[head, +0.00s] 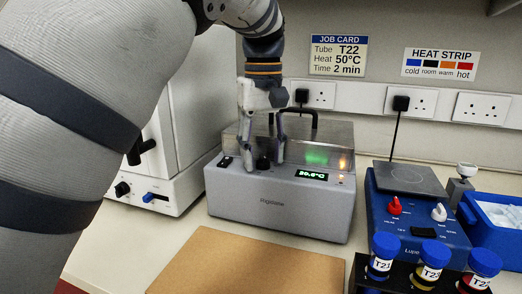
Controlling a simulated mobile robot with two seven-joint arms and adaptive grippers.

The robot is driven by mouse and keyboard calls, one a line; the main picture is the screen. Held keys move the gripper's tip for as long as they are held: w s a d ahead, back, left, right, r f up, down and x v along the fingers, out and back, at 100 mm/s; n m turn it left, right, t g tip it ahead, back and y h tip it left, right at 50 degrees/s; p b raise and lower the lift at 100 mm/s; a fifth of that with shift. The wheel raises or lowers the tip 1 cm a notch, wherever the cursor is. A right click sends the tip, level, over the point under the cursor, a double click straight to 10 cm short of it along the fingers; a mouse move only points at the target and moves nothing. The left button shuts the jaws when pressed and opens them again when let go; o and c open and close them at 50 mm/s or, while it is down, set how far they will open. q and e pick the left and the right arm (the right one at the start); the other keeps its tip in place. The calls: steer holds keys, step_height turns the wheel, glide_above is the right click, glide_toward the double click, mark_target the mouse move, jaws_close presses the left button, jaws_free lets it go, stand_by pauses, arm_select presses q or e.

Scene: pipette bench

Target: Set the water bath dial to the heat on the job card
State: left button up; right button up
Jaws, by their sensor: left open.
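The water bath (280,208) is a grey box with a clear lid and a black handle, standing on the bench at the centre. Its black dial (263,163) is on the front edge. Its lit green display (312,175) reads a temperature in °C, with digits too small to be sure of. The job card (339,56) on the wall reads Tube T22, Heat 50°C, Time 2 min. My left gripper (264,166) is open and points down, with one finger on each side of the dial. I cannot tell whether the fingers touch it. My right gripper is not in view.
A blue device (418,222) with a red and a white knob stands to the right. A rack (400,280) with capped tubes is at front right, beside a blue ice tray (490,232). A white machine (185,110) stands at left. A brown board (245,265) lies clear in front.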

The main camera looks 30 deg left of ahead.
arm_select(q)
steer(key=shift+f, duration=0.1)
jaws_close()
steer(key=m, duration=0.3)
steer(key=shift+m, duration=2.1)
jaws_free()
